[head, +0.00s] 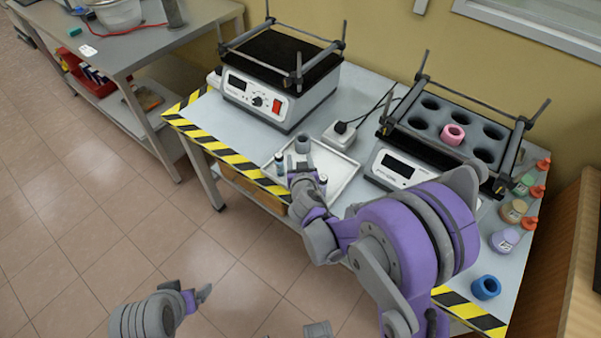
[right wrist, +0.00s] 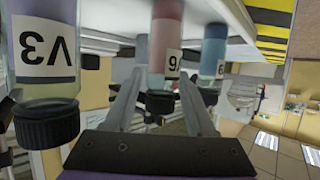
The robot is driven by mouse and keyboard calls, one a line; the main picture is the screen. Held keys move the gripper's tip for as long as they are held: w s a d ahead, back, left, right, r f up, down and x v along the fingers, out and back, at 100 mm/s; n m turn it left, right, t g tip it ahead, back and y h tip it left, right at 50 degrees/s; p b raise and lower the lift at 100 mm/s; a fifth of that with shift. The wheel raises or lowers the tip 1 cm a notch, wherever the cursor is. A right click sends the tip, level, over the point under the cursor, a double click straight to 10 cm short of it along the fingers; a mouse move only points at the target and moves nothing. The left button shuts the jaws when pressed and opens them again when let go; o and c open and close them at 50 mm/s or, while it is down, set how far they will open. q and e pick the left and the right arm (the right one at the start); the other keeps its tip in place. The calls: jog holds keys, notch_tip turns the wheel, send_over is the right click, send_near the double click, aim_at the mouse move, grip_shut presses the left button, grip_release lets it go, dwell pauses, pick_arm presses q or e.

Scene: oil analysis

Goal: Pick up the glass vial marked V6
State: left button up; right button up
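The vial V6 (right wrist: 165,45) has a pinkish body, a white label partly showing a "6" and a black cap; the right wrist picture is inverted. My right gripper (right wrist: 160,95) is open, with one finger on each side of the V6 cap; I cannot tell whether they touch it. A purplish vial V3 (right wrist: 45,55) stands close on the left in that view, and a bluish vial (right wrist: 214,45) just right of V6. In the head view my right gripper (head: 303,174) is over the white tray (head: 346,172). My left gripper (head: 197,297) is low over the floor, away from the table.
A shaker (head: 270,103) stands behind the tray; another (head: 400,170) on the right holds a rack with a pink ring (head: 453,134). A power socket (head: 340,134) is between them. Several small bottles and a blue ring (head: 486,287) line the table's right side.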

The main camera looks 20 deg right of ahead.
grip_shut()
jog(key=shift+r, duration=0.1)
